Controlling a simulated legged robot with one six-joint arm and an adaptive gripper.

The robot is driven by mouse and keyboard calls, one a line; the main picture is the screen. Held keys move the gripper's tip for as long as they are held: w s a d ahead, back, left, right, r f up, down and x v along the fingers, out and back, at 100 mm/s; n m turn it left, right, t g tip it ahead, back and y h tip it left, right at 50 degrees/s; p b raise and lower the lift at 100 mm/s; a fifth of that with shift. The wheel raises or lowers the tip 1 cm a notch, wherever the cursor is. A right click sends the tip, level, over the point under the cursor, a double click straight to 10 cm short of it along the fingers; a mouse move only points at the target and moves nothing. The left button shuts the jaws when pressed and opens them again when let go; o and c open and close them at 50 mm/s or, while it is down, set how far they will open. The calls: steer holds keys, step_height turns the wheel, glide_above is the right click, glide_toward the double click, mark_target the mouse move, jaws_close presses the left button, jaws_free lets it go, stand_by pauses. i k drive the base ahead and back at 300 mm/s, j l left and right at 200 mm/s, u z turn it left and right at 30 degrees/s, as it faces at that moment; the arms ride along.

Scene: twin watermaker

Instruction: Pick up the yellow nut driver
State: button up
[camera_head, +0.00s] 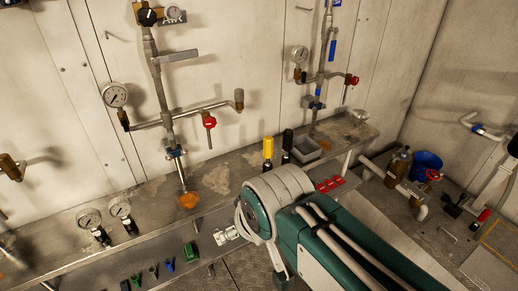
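A grey tray (306,150) sits right of the drivers. Pipes with a red-handled valve (209,122) and a gauge (115,96) stand out from the wall. Two gauges (104,222) stand on the shelf at left. A blue bucket (426,163) is at right.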

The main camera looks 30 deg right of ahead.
mark_target(268, 141)
steer(key=i+l, duration=0.2)
steer(key=l, duration=0.15)
steer(key=i+l, duration=0.15)
steer(key=l, duration=0.2)
steer(key=i+l, duration=0.2)
steer(key=l, duration=0.15)
steer(key=i+l, duration=0.2)
steer(key=l, duration=0.15)
